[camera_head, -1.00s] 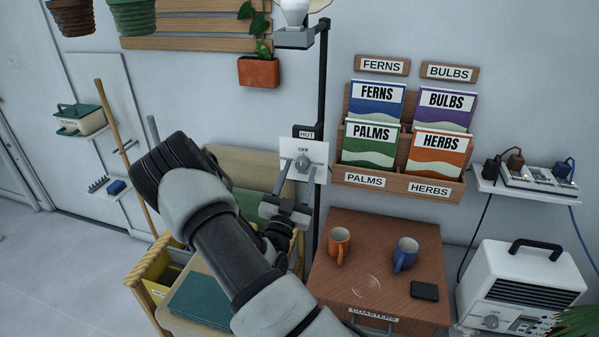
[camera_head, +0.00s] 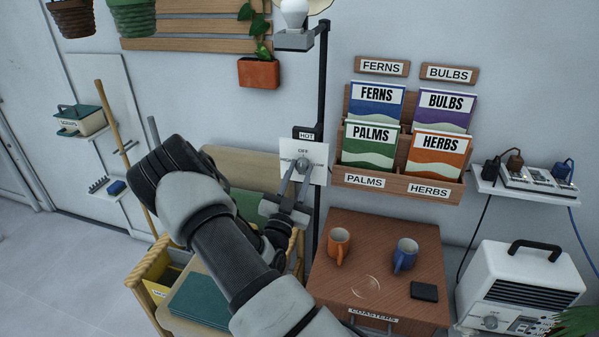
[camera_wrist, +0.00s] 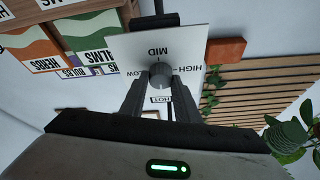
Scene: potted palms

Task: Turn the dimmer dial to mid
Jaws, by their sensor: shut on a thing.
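The dimmer dial (camera_wrist: 160,73) is a round grey knob on a white plate (camera_wrist: 190,42), with its printed marks upside down in the wrist view. MID stands above the knob there, and HIGH and LOW lie at its two sides. In the head view the plate (camera_head: 318,176) is on the black lamp post, with OFF readable at its top. My gripper (camera_wrist: 160,88) is shut on the dial, one finger on each side. It reaches up to the dial from below in the head view (camera_head: 296,178). I cannot tell which mark the dial's pointer faces.
A HOT label (camera_head: 306,135) is just above the plate. A wooden seed-packet rack (camera_head: 400,185) hangs close on the right. Below it stands a brown cabinet (camera_head: 340,290) with an orange mug (camera_head: 339,246) and a blue mug (camera_head: 404,254).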

